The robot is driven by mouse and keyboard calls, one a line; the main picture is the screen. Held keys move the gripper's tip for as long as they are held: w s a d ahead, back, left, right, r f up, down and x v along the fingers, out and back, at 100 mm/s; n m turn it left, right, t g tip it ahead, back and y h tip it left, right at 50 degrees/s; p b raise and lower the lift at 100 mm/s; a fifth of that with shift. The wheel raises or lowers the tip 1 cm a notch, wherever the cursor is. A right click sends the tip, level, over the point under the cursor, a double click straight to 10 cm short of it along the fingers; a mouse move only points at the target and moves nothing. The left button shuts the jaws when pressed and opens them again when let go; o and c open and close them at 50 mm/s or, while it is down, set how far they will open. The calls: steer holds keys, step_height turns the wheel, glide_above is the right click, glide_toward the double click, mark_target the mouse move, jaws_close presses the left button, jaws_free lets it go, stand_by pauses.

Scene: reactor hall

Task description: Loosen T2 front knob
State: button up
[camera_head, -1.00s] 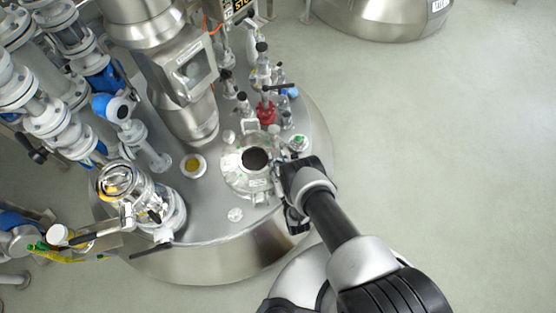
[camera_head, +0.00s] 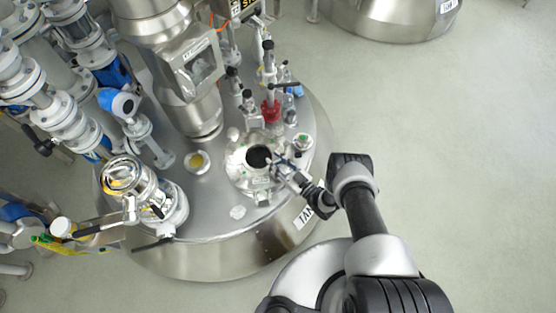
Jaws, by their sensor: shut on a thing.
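The steel tank top (camera_head: 215,205) carries a round hatch (camera_head: 243,178) with a dark round centre (camera_head: 258,156). My gripper (camera_head: 279,166) reaches in from the right and its fingertips are at the right side of this hatch. It is shut on a small part there, which I take for the front knob. The knob is too small and too covered by the fingers to make out. A label (camera_head: 304,217), partly hidden by my arm, is on the tank's side and its readable start is "TAN".
A red valve (camera_head: 270,110) and several upright fittings stand behind the hatch. A thick steel column (camera_head: 200,110) rises to its left. A glass-topped fitting (camera_head: 130,178) stands at the tank's left. The floor (camera_head: 450,150) to the right is clear.

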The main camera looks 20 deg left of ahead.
steer(key=shift+s+f+n+g+y, duration=0.2)
steer(key=shift+s+n+g+y, duration=0.25)
steer(key=shift+g, duration=0.35)
jaws_close()
steer(key=o, duration=0.6)
jaws_free()
steer(key=o, duration=0.5)
steer(key=shift+w+r+n, duration=0.1)
steer(key=shift+w+n, duration=0.1)
steer(key=shift+n, duration=0.05)
steer(key=shift+c, duration=0.2)
steer(key=shift+a, duration=0.1)
steer(key=v, duration=1.2)
steer(key=shift+o, duration=0.3)
steer(key=shift+r, duration=0.1)
